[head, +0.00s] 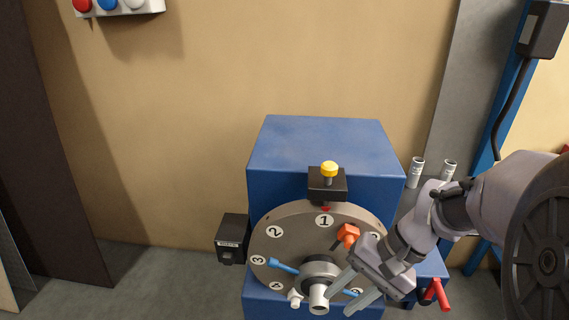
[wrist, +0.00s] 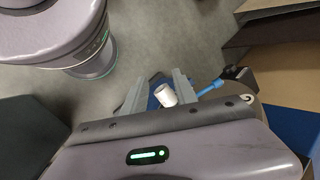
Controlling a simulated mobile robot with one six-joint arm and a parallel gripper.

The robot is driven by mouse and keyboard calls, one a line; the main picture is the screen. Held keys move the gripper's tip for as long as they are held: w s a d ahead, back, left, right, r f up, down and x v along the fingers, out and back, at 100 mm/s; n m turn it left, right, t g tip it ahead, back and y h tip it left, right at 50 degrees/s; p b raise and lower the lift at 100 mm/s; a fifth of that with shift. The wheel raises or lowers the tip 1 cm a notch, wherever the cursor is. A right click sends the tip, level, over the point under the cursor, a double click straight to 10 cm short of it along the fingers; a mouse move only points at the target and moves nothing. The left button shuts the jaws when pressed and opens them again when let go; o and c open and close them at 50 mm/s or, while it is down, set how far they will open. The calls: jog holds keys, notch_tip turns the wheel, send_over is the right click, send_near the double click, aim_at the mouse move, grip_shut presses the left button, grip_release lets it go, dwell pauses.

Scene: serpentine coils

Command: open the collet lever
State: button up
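A grey numbered disc (head: 290,235) faces me on the front of a blue machine (head: 325,145). At its centre is a hub with a white cylinder (head: 318,297). A blue-handled lever (head: 284,266) sticks out left of the hub, and an orange-red block (head: 348,235) sits at upper right. A red-handled lever (head: 436,294) is at the machine's lower right. No label shows which is the collet lever. My gripper (head: 350,294) is open in front of the disc's lower right. In the wrist view, the white cylinder (wrist: 165,95) appears between the open fingers (wrist: 158,90); contact cannot be told.
A yellow knob (head: 329,168) on a black block tops the disc. A black box (head: 232,238) sits at the machine's left. Two white cylinders (head: 416,172) stand at right, near a blue post (head: 500,120). Floor at left (head: 150,285) is clear.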

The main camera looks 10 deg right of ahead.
jog(key=w+d+f+m+t+y+p, duration=0.2)
jog(key=d+f+m+t+y, duration=0.15)
jog(key=d+f+y, duration=0.4)
jog(key=m+t+h+p, duration=0.1)
jog(key=m+t+h, duration=0.1)
jog(key=m+t, duration=0.7)
send_near(352, 295)
jog(key=shift+n+t, duration=0.35)
jog(key=shift+n, duration=0.3)
jog(key=b+x, duration=0.1)
jog(key=x, duration=0.2)
jog(key=b+x, duration=0.1)
jog(key=x, duration=0.3)
jog(key=b+x, duration=0.1)
jog(key=x, duration=0.3)
jog(key=shift+a+f, duration=0.15)
jog(key=shift+f, duration=0.15)
grip_shut()
jog(key=shift+s, duration=0.1)
